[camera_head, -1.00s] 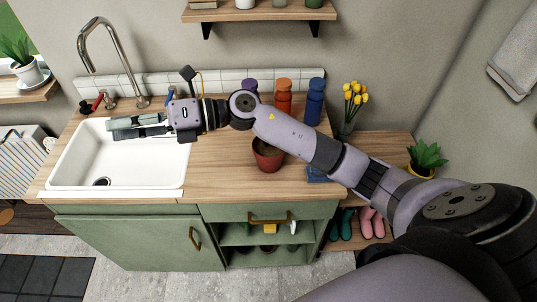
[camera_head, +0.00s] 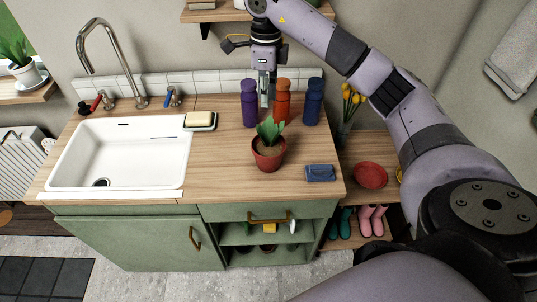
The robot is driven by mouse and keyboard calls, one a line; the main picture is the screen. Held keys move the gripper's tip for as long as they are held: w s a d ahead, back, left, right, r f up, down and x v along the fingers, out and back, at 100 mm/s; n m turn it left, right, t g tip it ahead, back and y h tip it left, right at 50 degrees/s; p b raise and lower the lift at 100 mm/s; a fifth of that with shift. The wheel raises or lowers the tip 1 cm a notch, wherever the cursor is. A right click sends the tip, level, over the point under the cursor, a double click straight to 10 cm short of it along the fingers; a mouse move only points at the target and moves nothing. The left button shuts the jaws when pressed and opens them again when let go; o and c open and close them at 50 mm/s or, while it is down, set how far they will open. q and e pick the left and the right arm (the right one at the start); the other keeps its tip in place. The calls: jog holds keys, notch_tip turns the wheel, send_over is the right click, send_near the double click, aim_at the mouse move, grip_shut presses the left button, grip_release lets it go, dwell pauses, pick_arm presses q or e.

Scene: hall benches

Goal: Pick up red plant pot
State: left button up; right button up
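The red plant pot (camera_head: 269,161) stands upright on the wooden counter right of the sink, with dark soil and a small green plant (camera_head: 269,132) in it. My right gripper (camera_head: 266,101) points down behind and above the plant, in front of the purple and orange bottles. It is apart from the pot and holds nothing that I can see. Its fingers show nearly edge-on, so their opening is unclear. My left gripper is not in view.
A purple bottle (camera_head: 249,103), an orange bottle (camera_head: 283,99) and a blue bottle (camera_head: 313,101) stand behind the pot. A blue sponge (camera_head: 320,173) lies to its right. A soap dish (camera_head: 200,127) sits by the sink (camera_head: 128,150). Counter left of the pot is clear.

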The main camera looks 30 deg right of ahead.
aim_at(269, 131)
jog(key=f+p, duration=0.1)
jog(key=f, duration=0.3)
jog(key=f+p, duration=0.1)
jog(key=f, duration=0.3)
jog(key=shift+s+f, duration=0.2)
jog(key=shift+f, duration=0.1)
jog(key=shift+s+f+p, duration=0.15)
jog(key=shift+f+p, duration=0.4)
jog(key=shift+p, duration=0.05)
jog(key=f, duration=0.1)
jog(key=f+p, duration=0.1)
jog(key=f, duration=0.1)
jog(key=shift+s+d+f+p, duration=0.1)
jog(key=shift+s+f+p, duration=0.15)
jog(key=shift+s+p, duration=0.1)
jog(key=shift+w+f, duration=0.1)
jog(key=shift+f, duration=0.3)
jog(key=shift+c, duration=0.3)
grip_shut()
